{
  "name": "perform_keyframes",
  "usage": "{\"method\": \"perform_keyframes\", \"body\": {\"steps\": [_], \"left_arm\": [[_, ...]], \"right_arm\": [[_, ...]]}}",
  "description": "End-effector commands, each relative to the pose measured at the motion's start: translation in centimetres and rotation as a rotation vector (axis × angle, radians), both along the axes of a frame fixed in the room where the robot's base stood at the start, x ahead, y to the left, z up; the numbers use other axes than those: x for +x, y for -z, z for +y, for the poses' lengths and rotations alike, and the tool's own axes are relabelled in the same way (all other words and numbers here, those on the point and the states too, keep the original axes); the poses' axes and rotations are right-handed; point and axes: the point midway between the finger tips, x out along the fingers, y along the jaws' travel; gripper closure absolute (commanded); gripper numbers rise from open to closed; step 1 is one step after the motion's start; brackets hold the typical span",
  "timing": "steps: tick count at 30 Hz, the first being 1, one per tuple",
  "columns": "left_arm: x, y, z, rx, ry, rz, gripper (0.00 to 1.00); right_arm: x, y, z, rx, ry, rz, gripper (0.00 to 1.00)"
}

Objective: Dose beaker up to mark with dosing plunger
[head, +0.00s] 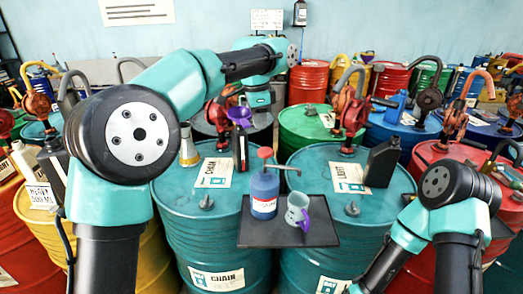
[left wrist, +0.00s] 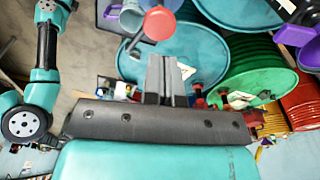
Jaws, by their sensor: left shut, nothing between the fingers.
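The dosing bottle (head: 264,193) is blue with a red plunger knob (head: 265,153) and a grey spout pointing right. It stands upright on a black tray (head: 322,236). The grey beaker (head: 297,207) with a purple handle stands on the tray, right of the bottle, by the spout's end. Its fill level and mark are too small to tell. My left gripper (head: 260,113) is behind and above the bottle, shut and empty. In the left wrist view its fingers (left wrist: 166,62) appear just beside the red knob (left wrist: 159,23). My right gripper is out of view.
Teal drums (head: 205,250) stand behind and beneath the tray, with a black bottle (head: 382,163) on the right one. A purple funnel (head: 240,114) and another black bottle (head: 240,148) stand behind left. Several drums with hand pumps fill the back and sides.

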Motion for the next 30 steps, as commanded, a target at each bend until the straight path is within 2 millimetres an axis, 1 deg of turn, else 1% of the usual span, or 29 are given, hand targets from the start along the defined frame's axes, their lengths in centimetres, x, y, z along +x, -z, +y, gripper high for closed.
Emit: {"method": "perform_keyframes", "body": {"steps": [9,14,20,30], "left_arm": [[0.0,0.1,0.0,0.0,-0.001,0.0,1.0],[0.0,0.6,0.0,0.001,-0.001,0.001,1.0],[0.0,2.3,-0.1,0.0,-0.001,0.001,1.0],[0.1,6.0,-0.5,0.0,-0.001,0.0,1.0]], "right_arm": [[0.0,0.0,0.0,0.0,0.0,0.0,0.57],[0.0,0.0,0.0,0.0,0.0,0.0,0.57],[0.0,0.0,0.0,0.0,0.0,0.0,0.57],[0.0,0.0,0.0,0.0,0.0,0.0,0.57]]}}
